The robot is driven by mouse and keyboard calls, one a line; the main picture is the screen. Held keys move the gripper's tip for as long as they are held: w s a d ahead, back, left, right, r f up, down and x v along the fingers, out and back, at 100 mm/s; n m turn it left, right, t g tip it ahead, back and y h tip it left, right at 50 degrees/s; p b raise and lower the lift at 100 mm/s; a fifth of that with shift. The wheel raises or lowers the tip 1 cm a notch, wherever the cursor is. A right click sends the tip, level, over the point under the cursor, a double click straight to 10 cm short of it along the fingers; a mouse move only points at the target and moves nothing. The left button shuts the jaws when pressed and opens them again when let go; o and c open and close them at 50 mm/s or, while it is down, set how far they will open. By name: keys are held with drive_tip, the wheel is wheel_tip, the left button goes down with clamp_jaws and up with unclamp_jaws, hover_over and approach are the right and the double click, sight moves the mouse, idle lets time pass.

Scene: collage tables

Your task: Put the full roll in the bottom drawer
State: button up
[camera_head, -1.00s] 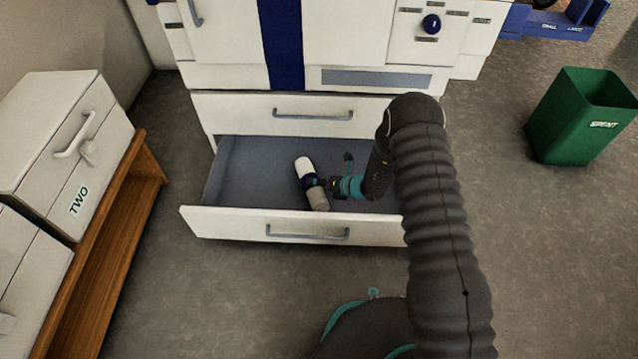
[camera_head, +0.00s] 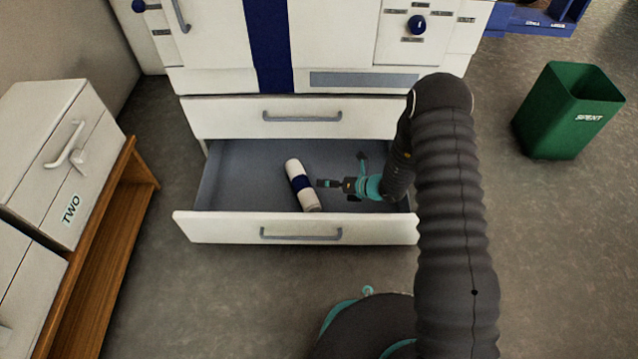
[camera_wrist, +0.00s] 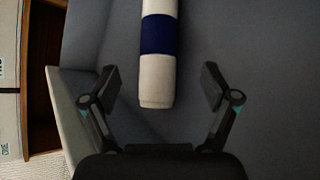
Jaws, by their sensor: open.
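The roll (camera_head: 295,170), white with a dark blue band, lies on the floor of the open bottom drawer (camera_head: 235,165). In the wrist view the roll (camera_wrist: 157,80) runs away from me, its near end close to the gap between my fingers. My gripper (camera_head: 335,183) is inside the drawer space just right of the roll, apart from it. In the wrist view my gripper (camera_wrist: 158,90) has its two fingers spread wide and holds nothing.
The drawer above (camera_head: 240,118) is closed. A green bin marked SPENT (camera_head: 560,125) stands on the floor at the right. At the left, a white drawer unit labelled TWO (camera_head: 50,150) sits on a wooden stand (camera_head: 110,235). The floor before the drawer is clear.

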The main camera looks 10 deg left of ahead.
drive_tip(key=s+d+r+n+g+h, duration=0.1)
drive_tip(key=s+d+r+n, duration=0.3)
drive_tip(key=r, duration=0.7)
drive_tip(key=s+d+r+n+g, duration=0.1)
drive_tip(key=s+d+r+n, duration=0.1)
drive_tip(key=r+n, duration=0.65)
drive_tip(key=s+d+r+n+g+h, duration=0.1)
drive_tip(key=s+d+r+n, duration=0.2)
drive_tip(key=r, duration=0.9)
drive_tip(key=s+d+r+n+t+h, duration=0.2)
drive_tip(key=s+d+r+n+h, duration=0.2)
drive_tip(key=s+d+r+n, duration=0.3)
drive_tip(key=s+d+r+n+t+h, duration=0.3)
drive_tip(key=s+d+r+n+h, duration=0.2)
drive_tip(key=s+d+r+n, duration=0.3)
drive_tip(key=s+d+n, duration=0.1)
drive_tip(key=s+d, duration=0.3)
drive_tip(key=shift+s+t, duration=0.3)
drive_tip(key=shift+s, duration=0.05)
